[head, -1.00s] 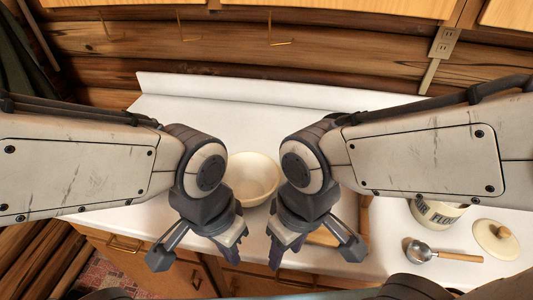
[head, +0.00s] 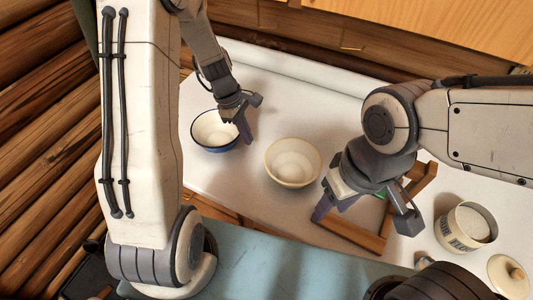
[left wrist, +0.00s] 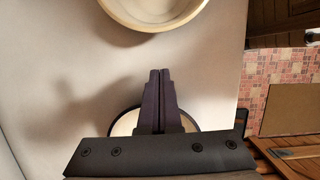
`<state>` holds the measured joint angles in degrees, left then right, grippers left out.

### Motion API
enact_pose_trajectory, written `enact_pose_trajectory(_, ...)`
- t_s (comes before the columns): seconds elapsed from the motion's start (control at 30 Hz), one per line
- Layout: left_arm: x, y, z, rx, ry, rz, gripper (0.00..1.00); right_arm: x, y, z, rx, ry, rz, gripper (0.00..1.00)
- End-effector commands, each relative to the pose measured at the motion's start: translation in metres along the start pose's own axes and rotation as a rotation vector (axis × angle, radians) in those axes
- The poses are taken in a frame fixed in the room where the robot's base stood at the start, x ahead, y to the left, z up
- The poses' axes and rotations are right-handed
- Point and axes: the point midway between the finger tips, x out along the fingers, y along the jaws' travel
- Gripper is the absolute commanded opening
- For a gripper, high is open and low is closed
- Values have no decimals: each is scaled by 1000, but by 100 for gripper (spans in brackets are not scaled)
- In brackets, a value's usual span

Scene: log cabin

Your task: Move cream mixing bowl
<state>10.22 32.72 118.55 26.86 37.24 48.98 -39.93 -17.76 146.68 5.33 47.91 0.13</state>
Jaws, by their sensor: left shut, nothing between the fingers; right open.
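The cream mixing bowl (head: 293,162) stands upright and looks empty on the white counter, between my two grippers in the head view. Its rim also shows at the top of the left wrist view (left wrist: 150,24). My left gripper (head: 246,134) is shut and empty, at the right side of a blue-rimmed bowl and apart from the cream bowl. Its fingers are together in the left wrist view (left wrist: 158,88), pointing towards the cream bowl. My right gripper (head: 360,212) is open and empty, to the right of and nearer than the cream bowl, above the counter's front part.
The blue-rimmed bowl (head: 213,146) stands left of the cream bowl, partly under my left gripper. A wooden tray or frame (head: 350,233) lies beneath my right gripper. The counter behind the cream bowl is clear.

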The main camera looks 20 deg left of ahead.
Motion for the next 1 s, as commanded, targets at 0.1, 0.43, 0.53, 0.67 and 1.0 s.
enact_pose_trajectory(0.1, 26, -2, 0, 1, -2, -8, 0, -3, 0, 0, 0, 0, 0, 50)
enact_pose_trajectory(0.43, 80, -2, 13, 8, 1, -4, 0, -12, -1, -1, 0, 0, 0, 50)
enact_pose_trajectory(0.53, 84, -2, 26, 7, 1, -4, 0, -16, -1, -1, 1, 0, 0, 50)
enact_pose_trajectory(0.67, 88, -2, 35, 7, 1, -2, 0, -18, -1, -1, 1, 0, 0, 50)
enact_pose_trajectory(1.0, 90, -2, 38, 5, 1, -2, 0, -18, -1, -1, 1, 0, 0, 50)
